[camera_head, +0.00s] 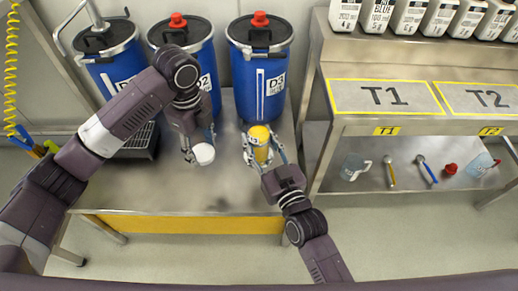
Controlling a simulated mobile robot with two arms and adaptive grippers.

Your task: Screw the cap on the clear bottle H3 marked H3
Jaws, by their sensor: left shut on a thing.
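My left gripper (201,147) points down over the bench and is shut on a small white cap (204,154). The cap is held to the left of a clear bottle (260,141) with yellow contents and a pale label. I cannot read the label's marking. My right gripper (263,152) reaches up from below, with one finger on each side of the bottle. I cannot tell whether its fingers press on the bottle. The cap and the bottle are apart.
Blue drums with red bungs, one marked D3 (261,75), line the back of the steel bench (225,195). To the right, a shelf has areas T1 (385,97) and T2 (482,99). Jugs, tools and a red item (451,168) lie below it. The bench front is clear.

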